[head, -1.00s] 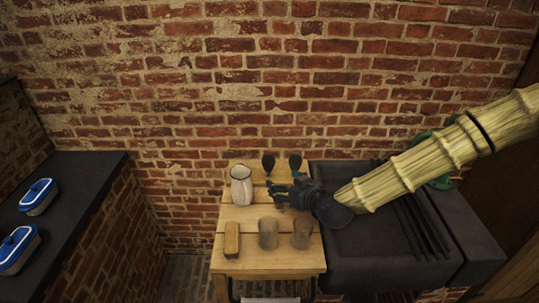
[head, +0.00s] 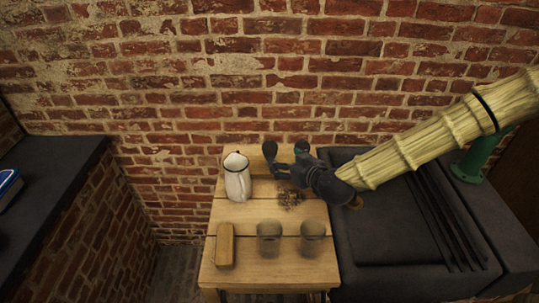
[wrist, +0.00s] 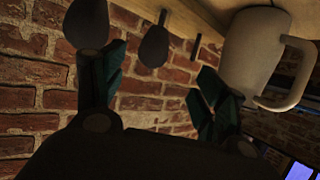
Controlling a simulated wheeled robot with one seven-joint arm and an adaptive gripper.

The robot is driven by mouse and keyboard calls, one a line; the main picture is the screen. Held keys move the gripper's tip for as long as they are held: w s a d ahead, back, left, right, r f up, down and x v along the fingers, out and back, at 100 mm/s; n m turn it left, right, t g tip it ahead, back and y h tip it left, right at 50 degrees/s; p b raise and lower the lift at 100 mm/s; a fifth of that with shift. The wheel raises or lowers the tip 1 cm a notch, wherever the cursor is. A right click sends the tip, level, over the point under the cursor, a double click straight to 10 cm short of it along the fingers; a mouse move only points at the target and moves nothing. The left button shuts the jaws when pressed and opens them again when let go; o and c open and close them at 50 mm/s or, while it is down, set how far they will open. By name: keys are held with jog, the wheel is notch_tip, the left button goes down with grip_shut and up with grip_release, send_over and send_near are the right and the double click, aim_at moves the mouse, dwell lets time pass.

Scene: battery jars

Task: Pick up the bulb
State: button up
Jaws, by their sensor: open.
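Two dark bulbs with rounded ends and narrow necks are at the back edge of the wooden table (head: 212,275). The bulb nearer the jug (head: 270,150) shows clear in the head view; in the wrist view (wrist: 153,46) it appears between my fingers, beyond their tips. The other bulb (wrist: 86,22) is at the upper left of the wrist view, behind my left finger; in the head view my gripper mostly hides it. My gripper (head: 286,161) is open, with teal fingers, just in front of the bulbs. I cannot tell whether it touches either one.
A white jug (head: 237,180) stands left of my gripper; its handle shows in the wrist view (wrist: 285,75). Small brown scraps (head: 290,198) lie below my gripper. Two cups (head: 269,238) and a wooden block (head: 225,245) stand in front. A brick wall (head: 180,90) is close behind.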

aim_at(274, 152)
jog(key=shift+f+p+x, duration=0.15)
jog(key=shift+p+x, duration=0.15)
jog(key=shift+x, duration=1.3)
jog(key=shift+f+p+x, duration=0.1)
jog(key=shift+p+x, duration=0.15)
jog(key=shift+x, duration=1.3)
jog(key=shift+w+a+f+p, duration=0.2)
jog(key=shift+w+p, duration=0.35)
jog(key=shift+w, duration=0.3)
jog(key=shift+w+a+f+p, duration=0.15)
jog(key=shift+w+p, duration=0.35)
jog(key=shift+w, duration=0.35)
jog(key=shift+x, duration=0.85)
jog(key=c, duration=0.9)
